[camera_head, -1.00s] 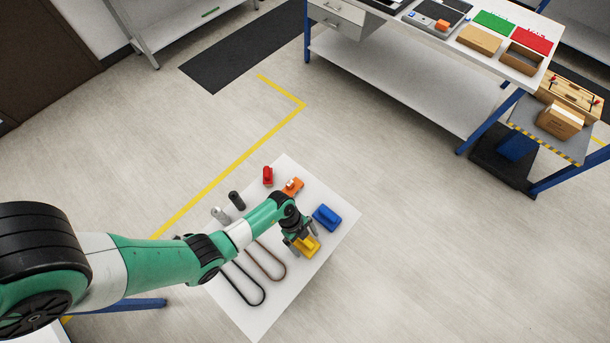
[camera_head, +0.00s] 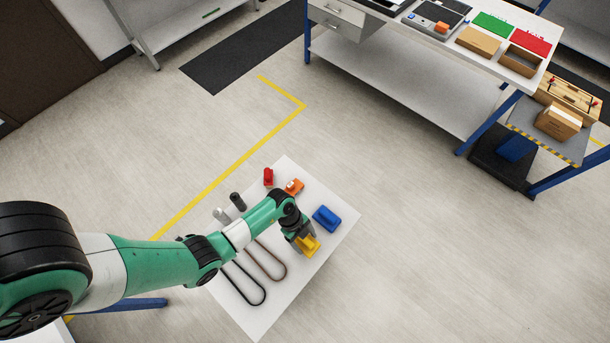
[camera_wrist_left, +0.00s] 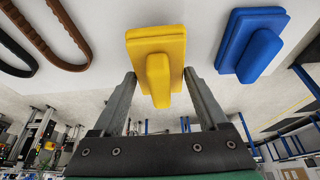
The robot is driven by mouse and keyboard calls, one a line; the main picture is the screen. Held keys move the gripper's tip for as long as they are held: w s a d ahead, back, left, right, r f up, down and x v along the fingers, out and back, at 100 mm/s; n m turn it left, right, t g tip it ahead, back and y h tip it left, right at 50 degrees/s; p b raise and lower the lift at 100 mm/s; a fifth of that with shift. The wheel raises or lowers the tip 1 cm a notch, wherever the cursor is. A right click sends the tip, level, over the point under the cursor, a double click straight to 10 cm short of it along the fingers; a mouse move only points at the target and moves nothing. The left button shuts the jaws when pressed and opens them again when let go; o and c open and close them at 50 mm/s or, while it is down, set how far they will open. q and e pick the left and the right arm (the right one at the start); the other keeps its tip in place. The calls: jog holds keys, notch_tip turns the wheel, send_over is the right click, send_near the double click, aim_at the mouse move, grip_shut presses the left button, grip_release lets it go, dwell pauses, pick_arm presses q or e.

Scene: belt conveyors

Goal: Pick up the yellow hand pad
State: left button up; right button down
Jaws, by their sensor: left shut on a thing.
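The yellow hand pad (camera_head: 309,246) is on the white table, partly hidden by my left gripper in the head view. In the left wrist view the yellow hand pad (camera_wrist_left: 157,45) lies between the fingers, its raised handle pointing toward the gripper. My left gripper (camera_head: 305,244) is at the pad; its two fingers also show in the left wrist view (camera_wrist_left: 158,83), one on each side of the handle. It is shut on the pad. Whether the pad touches the table is hard to tell. My right gripper is not in view.
A blue hand pad (camera_head: 326,218) sits close by on the white table (camera_head: 283,306). Red (camera_head: 268,177) and orange (camera_head: 294,187) items stand behind. Brown (camera_head: 270,262) and black (camera_head: 244,284) belts lie to the left. The table's right front area is bare.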

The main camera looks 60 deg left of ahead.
pick_arm(q)
jog(key=s+d+r+p, duration=0.5)
jog(key=s+d+r, duration=0.3)
jog(key=s+r, duration=0.2)
jog(key=shift+s+r, duration=0.15)
jog(key=shift+s, duration=0.6)
